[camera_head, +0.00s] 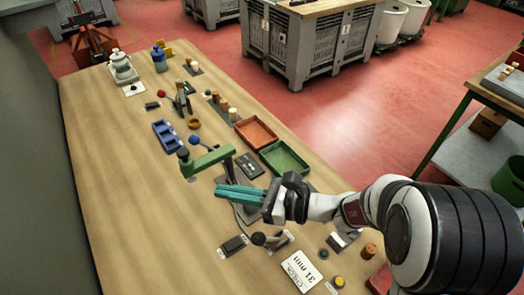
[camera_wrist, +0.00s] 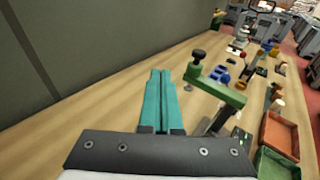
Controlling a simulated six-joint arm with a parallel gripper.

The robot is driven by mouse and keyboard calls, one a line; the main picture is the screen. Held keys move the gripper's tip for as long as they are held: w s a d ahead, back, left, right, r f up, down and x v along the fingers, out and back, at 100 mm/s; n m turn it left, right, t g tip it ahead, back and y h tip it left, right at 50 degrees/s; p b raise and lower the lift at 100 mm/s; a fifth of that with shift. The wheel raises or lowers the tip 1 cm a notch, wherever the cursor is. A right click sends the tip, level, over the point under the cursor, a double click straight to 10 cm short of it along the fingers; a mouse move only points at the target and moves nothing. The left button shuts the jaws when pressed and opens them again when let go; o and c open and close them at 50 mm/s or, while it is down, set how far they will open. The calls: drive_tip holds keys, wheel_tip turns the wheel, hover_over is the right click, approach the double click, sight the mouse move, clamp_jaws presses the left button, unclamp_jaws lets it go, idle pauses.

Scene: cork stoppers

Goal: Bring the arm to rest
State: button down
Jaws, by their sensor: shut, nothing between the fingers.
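My gripper (camera_head: 241,194) has teal fingers that lie together with nothing between them. In the head view it is above the middle of the wooden table (camera_head: 117,215), pointing left, just below the green clamp arm in the picture. In the wrist view the gripper (camera_wrist: 160,80) also shows shut, its fingers side by side and pointing away over the table. The green clamp arm (camera_head: 208,161) also shows in the wrist view (camera_wrist: 222,90), just right of the fingers. I cannot tell whether the fingers touch the fixture.
An orange tray (camera_head: 256,133) and a green tray (camera_head: 286,159) sit to the right of the clamp. A blue tray (camera_head: 166,136) lies beyond it. Cork stoppers (camera_head: 226,107) stand farther back. A card (camera_head: 301,271) lies near the front. The table's left strip is clear.

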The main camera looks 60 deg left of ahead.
drive_tip(key=w+d+r+n+t+h, duration=0.1)
drive_tip(key=d+r+n+h, duration=0.1)
drive_tip(key=d, duration=0.5)
drive_tip(key=w+d+r+n+t+h, duration=0.1)
drive_tip(key=w+d+r, duration=0.1)
drive_tip(key=d, duration=0.4)
drive_tip(key=d+f+n+t+h, duration=0.1)
drive_tip(key=d+t+h, duration=0.3)
drive_tip(key=d, duration=0.9)
drive_tip(key=s+d+f+t+h, duration=0.1)
drive_tip(key=d+f+t+h, duration=0.1)
drive_tip(key=d, duration=1.1)
drive_tip(key=shift+s+d+n+t+h, duration=0.3)
drive_tip(key=shift+n+t+h, duration=0.1)
drive_tip(key=shift+t+h, duration=0.55)
